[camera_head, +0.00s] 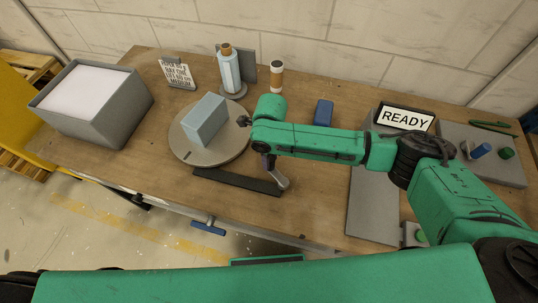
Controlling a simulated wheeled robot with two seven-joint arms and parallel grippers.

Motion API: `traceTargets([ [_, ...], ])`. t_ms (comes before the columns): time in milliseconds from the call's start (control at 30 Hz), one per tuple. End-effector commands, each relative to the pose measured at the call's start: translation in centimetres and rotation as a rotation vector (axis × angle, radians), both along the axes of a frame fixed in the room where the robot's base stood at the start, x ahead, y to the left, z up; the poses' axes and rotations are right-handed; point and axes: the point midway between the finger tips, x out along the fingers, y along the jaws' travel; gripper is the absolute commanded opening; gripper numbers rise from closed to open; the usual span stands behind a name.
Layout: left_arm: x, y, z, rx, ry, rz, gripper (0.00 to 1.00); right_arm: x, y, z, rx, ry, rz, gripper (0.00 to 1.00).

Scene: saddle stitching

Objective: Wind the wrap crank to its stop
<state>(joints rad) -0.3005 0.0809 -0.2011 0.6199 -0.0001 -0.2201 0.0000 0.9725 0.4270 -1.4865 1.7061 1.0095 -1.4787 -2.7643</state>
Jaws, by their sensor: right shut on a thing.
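A round grey turntable (186,154) stands on the workbench and carries a pale blue-grey block (205,120). A flat dark bar (232,180), which looks like the wrap crank's arm, lies in front of the turntable near the bench's front edge. My right arm reaches in from the right, and my right gripper (281,182) points down at the bar's right end. It is shut on what seems to be the crank's handle, which the fingers mostly hide. My left gripper is not in view.
A grey bin (112,129) with white sheets is at left. A READY sign (404,117), a blue block (323,112) and a tool tray (507,169) are at right.

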Motion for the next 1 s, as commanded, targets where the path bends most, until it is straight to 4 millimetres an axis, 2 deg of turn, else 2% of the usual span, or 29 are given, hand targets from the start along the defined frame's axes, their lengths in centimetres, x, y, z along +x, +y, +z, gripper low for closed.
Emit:
traceTargets([
  [667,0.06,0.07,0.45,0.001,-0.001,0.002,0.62,-0.2,-0.54,0.15,0.002,-0.003,0.055,0.0],
  [700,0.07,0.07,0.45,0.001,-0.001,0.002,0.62,-0.2,-0.54,0.15,0.002,-0.003,0.054,0.46],
  [767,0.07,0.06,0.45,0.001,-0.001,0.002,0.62,-0.2,-0.54,0.14,0.002,-0.003,0.054,0.69],
  [1000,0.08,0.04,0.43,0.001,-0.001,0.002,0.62,-0.27,-0.57,0.06,0.001,-0.001,0.054,0.69],
])
